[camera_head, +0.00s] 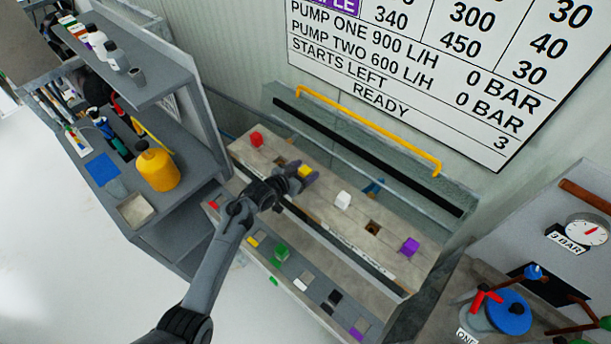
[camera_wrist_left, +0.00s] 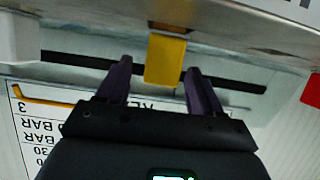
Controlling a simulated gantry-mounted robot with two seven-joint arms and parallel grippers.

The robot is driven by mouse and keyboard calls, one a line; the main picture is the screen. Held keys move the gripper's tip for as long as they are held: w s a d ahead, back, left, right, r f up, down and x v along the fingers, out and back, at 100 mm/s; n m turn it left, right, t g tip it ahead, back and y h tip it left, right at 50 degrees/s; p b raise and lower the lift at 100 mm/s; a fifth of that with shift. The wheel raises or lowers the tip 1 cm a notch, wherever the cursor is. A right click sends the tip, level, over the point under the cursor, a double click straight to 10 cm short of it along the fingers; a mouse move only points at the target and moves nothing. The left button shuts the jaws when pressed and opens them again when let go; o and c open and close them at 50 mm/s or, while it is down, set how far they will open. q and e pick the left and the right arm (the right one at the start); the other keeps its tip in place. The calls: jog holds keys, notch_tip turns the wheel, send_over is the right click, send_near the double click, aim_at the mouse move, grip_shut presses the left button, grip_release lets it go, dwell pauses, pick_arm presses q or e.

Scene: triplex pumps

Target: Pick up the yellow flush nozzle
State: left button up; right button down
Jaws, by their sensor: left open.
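The yellow flush nozzle (camera_head: 305,171) is a small yellow block on the pale bench top, near its back edge. My left gripper (camera_head: 297,179) is at it and partly hides it in the head view. In the left wrist view the yellow nozzle (camera_wrist_left: 166,55) shows between the two dark purple fingers of the open left gripper (camera_wrist_left: 159,72). A gap shows between it and each finger there. Whether either finger touches it at depth cannot be told. My right gripper is not in view.
A red block (camera_head: 257,139), a white block (camera_head: 343,201) and a purple block (camera_head: 409,247) stand along the bench. A yellow rail (camera_head: 370,130) runs behind it. A green block (camera_head: 282,254) sits on the front strip. Shelves with a yellow jug (camera_head: 158,171) stand left.

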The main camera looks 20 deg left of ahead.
pick_arm(q)
jog(key=shift+w+d+f, duration=0.15)
jog(key=shift+w+f, duration=0.05)
jog(key=shift+w, duration=0.15)
jog(key=shift+c, duration=0.5)
jog(key=c, duration=1)
jog(key=shift+r, duration=0.15)
jog(key=shift+c, duration=0.2)
